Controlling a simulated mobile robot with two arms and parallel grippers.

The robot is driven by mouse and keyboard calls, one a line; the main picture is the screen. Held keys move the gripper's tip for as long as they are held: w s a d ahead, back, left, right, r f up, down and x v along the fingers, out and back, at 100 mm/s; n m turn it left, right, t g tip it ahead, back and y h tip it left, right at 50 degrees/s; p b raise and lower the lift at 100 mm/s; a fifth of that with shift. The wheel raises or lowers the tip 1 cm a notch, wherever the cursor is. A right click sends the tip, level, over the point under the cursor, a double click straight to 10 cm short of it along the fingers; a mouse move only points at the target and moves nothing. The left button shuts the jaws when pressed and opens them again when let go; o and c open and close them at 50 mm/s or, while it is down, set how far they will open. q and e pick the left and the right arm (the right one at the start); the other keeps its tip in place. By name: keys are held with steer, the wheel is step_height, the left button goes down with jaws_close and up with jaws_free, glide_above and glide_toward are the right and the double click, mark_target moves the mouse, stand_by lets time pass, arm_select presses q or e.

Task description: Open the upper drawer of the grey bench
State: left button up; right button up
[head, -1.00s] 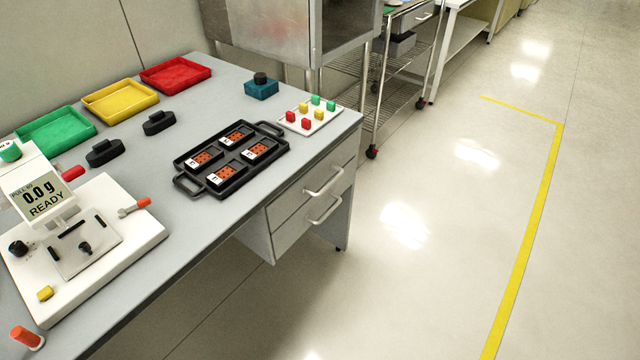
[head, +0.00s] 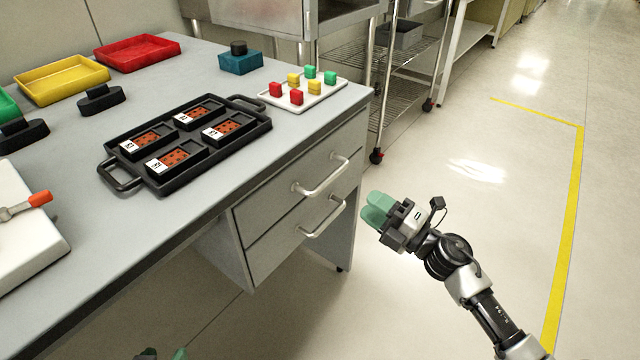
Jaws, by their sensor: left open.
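The grey bench (head: 200,205) has two drawers at its right end. The upper drawer (head: 290,205) looks shut, with a silver bar handle (head: 322,178) on its front. The lower drawer (head: 280,247) also looks shut and has its own handle (head: 323,219). My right gripper (head: 372,208) is in front of the drawers, to the right of both handles and apart from them. Its green fingers are close together, and the gap between them is unclear. Only the fingertips of my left gripper (head: 163,354) show at the bottom edge; it is open.
On the bench top are a black tray (head: 187,183) with several boards, a white plate (head: 325,92) of coloured blocks, a blue block (head: 240,62), and red (head: 136,53) and yellow (head: 62,80) trays. A wire rack (head: 405,95) stands behind. The floor (head: 480,260) to the right is clear.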

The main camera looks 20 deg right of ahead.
mark_target(331, 176)
steer(key=x, duration=1)
steer(key=shift+w+a+r, duration=0.2)
steer(key=shift+a, duration=0.1)
steer(key=shift+c, duration=0.4)
jaws_close()
